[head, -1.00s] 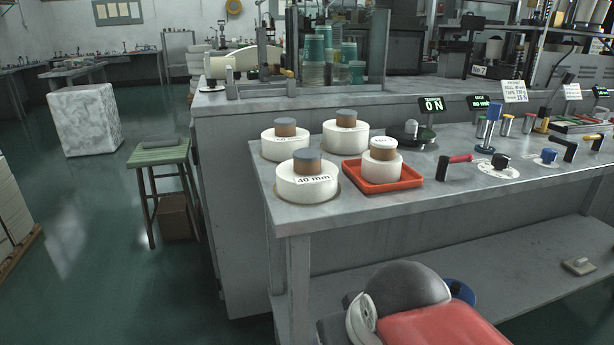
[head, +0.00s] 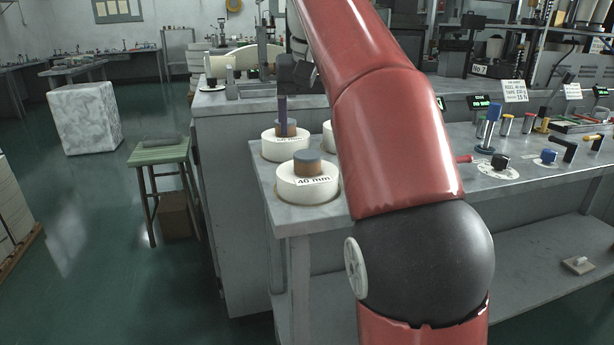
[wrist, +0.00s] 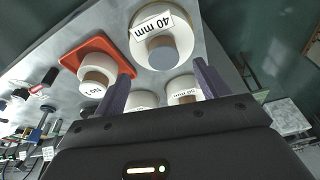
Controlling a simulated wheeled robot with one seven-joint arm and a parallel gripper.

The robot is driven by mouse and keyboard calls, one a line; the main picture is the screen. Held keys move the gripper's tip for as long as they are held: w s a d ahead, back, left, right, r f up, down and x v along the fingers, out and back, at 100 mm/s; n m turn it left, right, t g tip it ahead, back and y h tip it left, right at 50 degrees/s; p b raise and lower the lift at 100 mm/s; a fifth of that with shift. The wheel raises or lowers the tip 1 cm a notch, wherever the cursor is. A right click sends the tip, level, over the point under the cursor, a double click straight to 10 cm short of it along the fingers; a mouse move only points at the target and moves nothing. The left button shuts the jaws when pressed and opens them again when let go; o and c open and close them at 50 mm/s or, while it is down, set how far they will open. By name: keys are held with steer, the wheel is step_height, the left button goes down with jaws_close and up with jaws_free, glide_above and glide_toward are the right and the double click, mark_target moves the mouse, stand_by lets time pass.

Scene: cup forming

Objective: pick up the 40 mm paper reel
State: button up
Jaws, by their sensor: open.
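The 40 mm paper reel (head: 306,190) is a white roll with a brown core and grey top, its label facing front. It stands upright at the near left corner of the metal table. In the wrist view the same 40 mm reel (wrist: 163,22) lies beyond the fingertips, its grey top roughly between their lines. My gripper (wrist: 163,82) is open and empty, above the reels and apart from the 40 mm one.
Another reel (head: 279,147) stands just behind. The wrist view shows a reel (wrist: 180,85), one partly hidden reel (wrist: 141,100), and a red tray (wrist: 76,50) holding a smaller reel (wrist: 97,72). Handles and gauges (head: 500,162) stand at the table's right. A green stool (head: 160,153) is left.

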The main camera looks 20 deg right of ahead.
mark_target(308, 154)
steer(key=shift+w+b+x, duration=0.25)
steer(key=shift+b+x, duration=0.1)
steer(key=shift+x, duration=1.55)
steer(key=shift+w+b+x, duration=0.2)
steer(key=shift+b+x, duration=0.1)
steer(key=shift+x, duration=1.6)
steer(key=shift+a+r, duration=0.1)
jaws_close()
